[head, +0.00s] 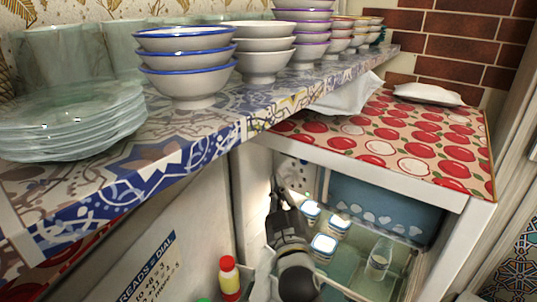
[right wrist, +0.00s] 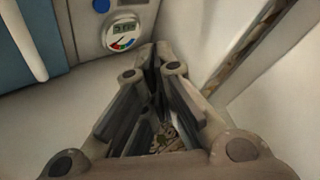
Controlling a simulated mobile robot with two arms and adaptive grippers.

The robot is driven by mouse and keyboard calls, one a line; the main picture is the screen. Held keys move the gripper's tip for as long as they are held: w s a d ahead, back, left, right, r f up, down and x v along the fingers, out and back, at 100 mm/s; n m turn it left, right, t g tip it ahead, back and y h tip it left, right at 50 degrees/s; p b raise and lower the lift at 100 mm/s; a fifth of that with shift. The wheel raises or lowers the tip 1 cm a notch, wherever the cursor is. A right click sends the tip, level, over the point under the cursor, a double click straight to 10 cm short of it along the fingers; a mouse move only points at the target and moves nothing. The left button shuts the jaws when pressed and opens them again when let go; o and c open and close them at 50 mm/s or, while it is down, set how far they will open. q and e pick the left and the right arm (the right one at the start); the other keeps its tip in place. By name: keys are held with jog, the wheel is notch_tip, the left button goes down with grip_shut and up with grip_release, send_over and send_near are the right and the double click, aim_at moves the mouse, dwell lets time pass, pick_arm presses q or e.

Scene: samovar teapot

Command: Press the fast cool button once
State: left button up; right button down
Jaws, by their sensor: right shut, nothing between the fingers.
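In the right wrist view a pale control panel (right wrist: 143,14) is on the wall ahead. No readable label shows which control is fast cool. My right gripper (head: 279,184) is inside the open fridge, close to its inner left wall. It is shut and empty. In the right wrist view its fingertips (right wrist: 153,50) are below and right of the blue button, beside the dial. Contact with the panel cannot be told. My left gripper is out of view.
The fridge top has an apple-pattern cover (head: 410,140). Inside are a blue bin (head: 390,207), white-lidded jars (head: 323,244) and a glass jar (head: 379,262). A patterned shelf (head: 190,125) with bowls and plates overhangs the left.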

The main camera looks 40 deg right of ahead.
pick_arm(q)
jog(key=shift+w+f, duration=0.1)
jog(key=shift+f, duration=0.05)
pick_arm(e)
jog(key=shift+w+a+r, duration=0.2)
jog(key=shift+w+r, duration=0.2)
jog(key=shift+r, duration=0.3)
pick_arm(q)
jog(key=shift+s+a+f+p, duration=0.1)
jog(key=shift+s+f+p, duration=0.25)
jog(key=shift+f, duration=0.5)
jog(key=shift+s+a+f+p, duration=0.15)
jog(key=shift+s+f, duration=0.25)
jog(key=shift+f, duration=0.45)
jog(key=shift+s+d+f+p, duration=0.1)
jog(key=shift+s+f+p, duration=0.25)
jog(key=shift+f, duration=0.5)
pick_arm(e)
jog(key=shift+w+d+f, duration=0.1)
jog(key=shift+w+d, duration=0.3)
jog(key=shift+d, duration=1)
jog(key=shift+w+d+r, duration=0.1)
jog(key=shift+w+d, duration=0.35)
jog(key=shift+d, duration=0.95)
jog(key=shift+w+d+f, duration=0.1)
jog(key=shift+w+d, duration=0.3)
jog(key=shift+d, duration=1)
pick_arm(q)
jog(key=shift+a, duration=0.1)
